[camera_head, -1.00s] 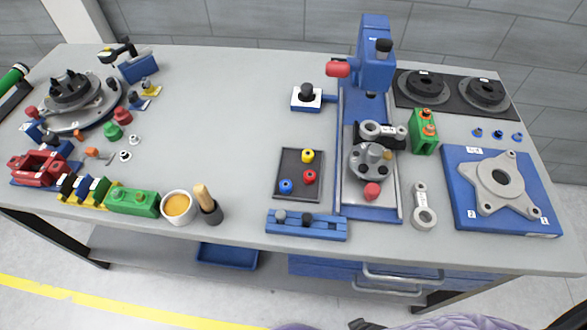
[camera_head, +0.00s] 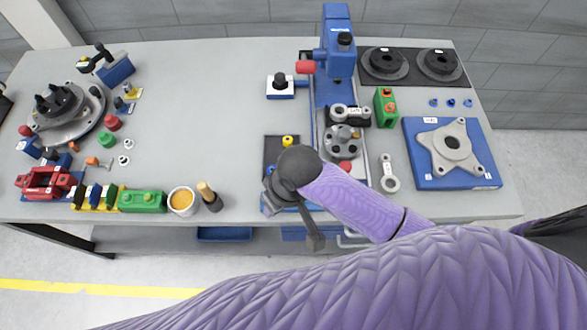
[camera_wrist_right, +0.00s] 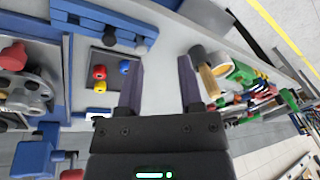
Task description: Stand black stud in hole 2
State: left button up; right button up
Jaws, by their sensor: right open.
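My right gripper (camera_wrist_right: 161,82) is open and empty in the right wrist view, with bare grey table between its fingers. In the head view my right arm reaches over the front of the table, and its dark wrist covers most of the blue stud rack. The blue rack (camera_wrist_right: 88,13) shows in the wrist view beyond the left finger, with dark studs standing in it. The black stud (camera_wrist_right: 109,38) seems to be one of these. The blue fixture plate (camera_head: 415,160) at the right carries a grey star-shaped casting (camera_head: 433,142). Which hole is 2 cannot be read clearly. My left gripper is not in view.
A dark tray (camera_wrist_right: 88,54) with red, blue and yellow knobs lies beside the rack. The blue press (camera_head: 337,65) stands behind. The middle-left table is clear.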

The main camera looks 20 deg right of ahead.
jog(key=w+d, duration=0.1)
jog(key=w+d+f+m+h, duration=0.1)
jog(key=w+d, duration=0.1)
jog(key=w+d+g+h, duration=0.1)
jog(key=w, duration=0.1)
jog(key=shift+d+f, duration=0.2)
jog(key=shift+f, duration=0.1)
jog(key=shift+w+d+f, duration=0.1)
jog(key=shift+d, duration=0.1)
notch_tip(320, 180, down, 6)
jog(key=b, duration=0.7)
jog(key=shift+a+f, duration=0.1)
jog(key=shift+f, duration=0.8)
jog(key=shift+p, duration=0.35)
